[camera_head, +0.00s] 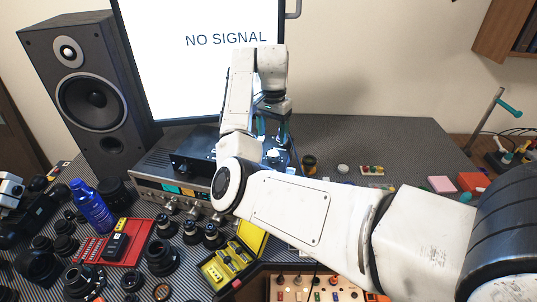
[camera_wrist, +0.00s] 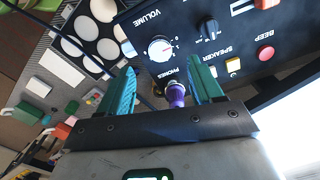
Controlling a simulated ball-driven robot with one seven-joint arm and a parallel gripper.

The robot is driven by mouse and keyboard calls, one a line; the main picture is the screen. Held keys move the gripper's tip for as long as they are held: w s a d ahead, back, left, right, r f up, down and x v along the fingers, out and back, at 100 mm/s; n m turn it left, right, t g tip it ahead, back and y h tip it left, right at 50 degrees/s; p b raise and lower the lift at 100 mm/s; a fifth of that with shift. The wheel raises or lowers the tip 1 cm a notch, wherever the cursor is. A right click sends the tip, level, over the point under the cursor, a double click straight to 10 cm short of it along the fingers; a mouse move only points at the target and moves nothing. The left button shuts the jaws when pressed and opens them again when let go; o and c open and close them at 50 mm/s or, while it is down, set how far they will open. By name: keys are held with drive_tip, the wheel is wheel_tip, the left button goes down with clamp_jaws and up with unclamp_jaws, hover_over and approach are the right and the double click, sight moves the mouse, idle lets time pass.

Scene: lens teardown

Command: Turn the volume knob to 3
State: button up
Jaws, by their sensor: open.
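The volume knob (camera_wrist: 160,48) is a round white dial on a dark panel, upper middle in the wrist view, with the VOLUME label above it, upside down. Small numbers sit beside it, too small to read the setting surely. My gripper (camera_wrist: 162,64) is open, its two teal fingers pointing at the panel on either side of the space below the knob. It does not grip the knob. A purple plug (camera_wrist: 176,95) stands between the fingers, by the PHONES label. In the head view my gripper (camera_head: 271,127) is over the bench behind my arm; the knob is hidden there.
A black selector (camera_wrist: 208,30), a SPEAKER switch (camera_wrist: 233,66) and a red BEEP button (camera_wrist: 265,53) sit near the knob. A monitor (camera_head: 190,60) and a speaker (camera_head: 88,95) stand behind. Lenses and a yellow case (camera_head: 232,262) crowd the front left.

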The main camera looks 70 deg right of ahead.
sight(272, 154)
wheel_tip(272, 154, down, 8)
drive_tip(key=shift+p, duration=0.55)
drive_tip(key=shift+c, duration=0.4)
drive_tip(key=shift+d, duration=0.1)
drive_tip(key=c, duration=1)
